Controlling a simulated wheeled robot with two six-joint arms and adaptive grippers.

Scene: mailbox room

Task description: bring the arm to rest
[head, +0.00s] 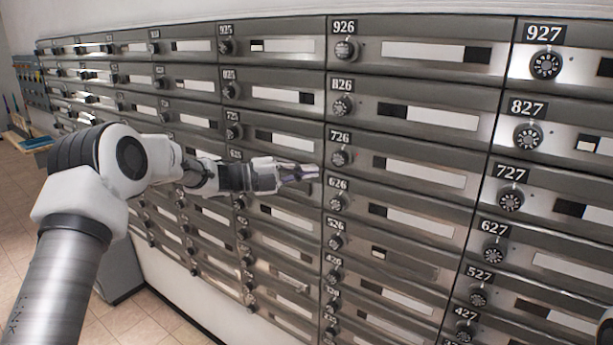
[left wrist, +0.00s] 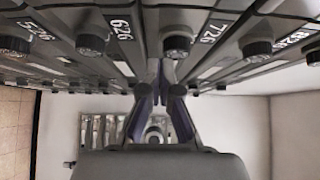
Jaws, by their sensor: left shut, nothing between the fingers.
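My left arm comes in from the left in the head view, and my left gripper (head: 312,171) is in front of the wall of mailboxes, near the label 726 (head: 340,137) and the label 626 (head: 338,184). The left gripper is shut and empty. In the left wrist view its fingers (left wrist: 160,85) meet at the tips, with the mailbox doors along the top of the picture. I cannot tell whether the fingertips touch the mailbox fronts. My right gripper is not in view.
The mailbox wall (head: 420,150) fills most of the head view, with protruding round dials (head: 546,65) on its doors. A wooden item (head: 28,143) stands at the far left. Tiled floor (head: 125,320) shows at lower left.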

